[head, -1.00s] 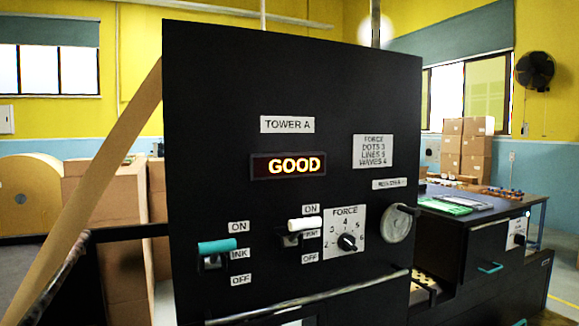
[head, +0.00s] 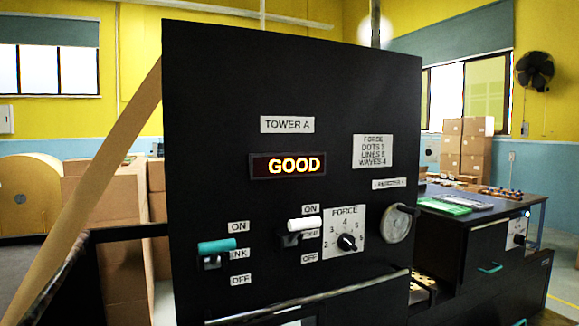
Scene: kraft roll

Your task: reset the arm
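Neither of my grippers nor my arms shows in the head view. A black panel (head: 225,110) labelled TOWER A fills the middle. Its lit display (head: 288,165) reads GOOD. A teal lever (head: 216,247) sits by the ON end of its ON/INK/OFF labels. A white lever (head: 304,224) sits near the ON end of its own labels. A force dial (head: 347,242) with a black knob is to the right of it. A round gauge (head: 396,225) is at the panel's right edge.
A metal bar (head: 310,298) runs along the panel's bottom. A brown paper strip (head: 95,190) slants at the left, before cardboard boxes (head: 112,215) and a large roll (head: 25,195). A black bench (head: 500,210) with green items (head: 447,209) stands at right. More boxes (head: 466,146) are stacked behind.

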